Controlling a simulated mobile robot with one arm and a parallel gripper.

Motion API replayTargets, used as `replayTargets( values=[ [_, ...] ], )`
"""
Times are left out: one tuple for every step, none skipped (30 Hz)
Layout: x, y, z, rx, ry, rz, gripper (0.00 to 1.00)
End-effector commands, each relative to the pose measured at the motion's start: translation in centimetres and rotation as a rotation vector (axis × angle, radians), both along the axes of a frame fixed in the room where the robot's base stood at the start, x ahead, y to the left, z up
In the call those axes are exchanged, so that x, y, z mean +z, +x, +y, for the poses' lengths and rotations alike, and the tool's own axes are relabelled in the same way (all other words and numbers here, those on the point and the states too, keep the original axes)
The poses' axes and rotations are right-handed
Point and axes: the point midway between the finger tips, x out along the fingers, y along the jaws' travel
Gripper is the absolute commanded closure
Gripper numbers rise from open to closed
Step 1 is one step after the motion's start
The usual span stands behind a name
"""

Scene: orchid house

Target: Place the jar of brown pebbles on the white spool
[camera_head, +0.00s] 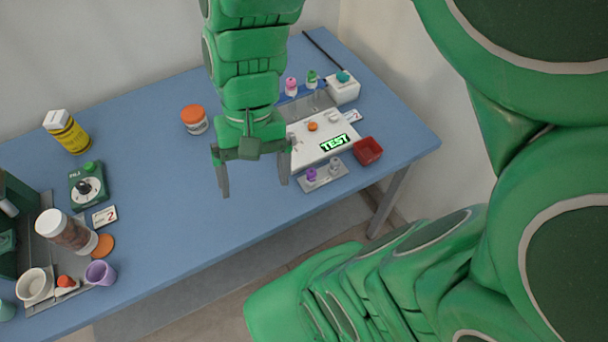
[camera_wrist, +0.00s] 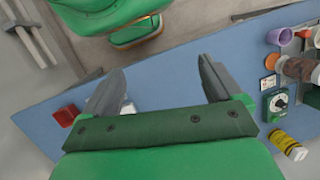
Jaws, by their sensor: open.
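The jar of brown pebbles (camera_head: 70,232), with a white lid, is at the left end of the blue table in the head view. It leans toward the upper left in the picture; I cannot tell if it is truly tilted. A pale round piece (camera_head: 90,242) shows at its lower end and may be the white spool, mostly covered by the jar. The jar also shows at the right edge of the wrist view (camera_wrist: 297,68). My gripper (camera_head: 254,190) is open and empty, above the table's front middle, far to the right of the jar.
Around the jar are an orange disc (camera_head: 104,245), a purple cup (camera_head: 101,273), a white cup (camera_head: 35,286) and a green dial box (camera_head: 88,188). A yellow bottle (camera_head: 70,134) and orange-lidded jar (camera_head: 194,119) stand behind. A red bin (camera_head: 367,151) is at right. The table's middle is clear.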

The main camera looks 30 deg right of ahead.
Motion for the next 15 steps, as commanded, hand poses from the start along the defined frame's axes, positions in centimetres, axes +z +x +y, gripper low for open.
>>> replayTargets(
  values=[
    [0.2, -0.8, -0.9, 0.021, -0.019, -0.023, 0.08],
    [0.3, -1.2, -1.5, 0.035, -0.031, -0.035, 0.08],
    [0.3, -1.7, -2.3, 0.055, -0.048, -0.049, 0.08],
    [0.4, -2.1, -2.9, 0.068, -0.063, -0.059, 0.08],
    [0.4, -2.5, -3.4, 0.081, -0.075, -0.068, 0.08],
    [0.5, -3.1, -4.0, 0.098, -0.092, -0.079, 0.08],
    [0.5, -3.4, -4.5, 0.108, -0.101, -0.087, 0.08],
    [0.5, -3.7, -4.9, 0.119, -0.112, -0.094, 0.08],
    [0.6, -4.0, -5.3, 0.131, -0.122, -0.101, 0.08],
    [0.6, -4.2, -5.6, 0.14, -0.129, -0.106, 0.08],
    [0.6, -4.4, -5.9, 0.146, -0.136, -0.109, 0.08],
    [0.6, -4.6, -6.1, 0.153, -0.142, -0.114, 0.08],
    [0.6, -4.7, -6.3, 0.157, -0.147, -0.117, 0.08],
    [0.6, -4.8, -6.4, 0.161, -0.15, -0.119, 0.08],
    [0.7, -4.9, -6.6, 0.164, -0.153, -0.121, 0.08]
  ],
)
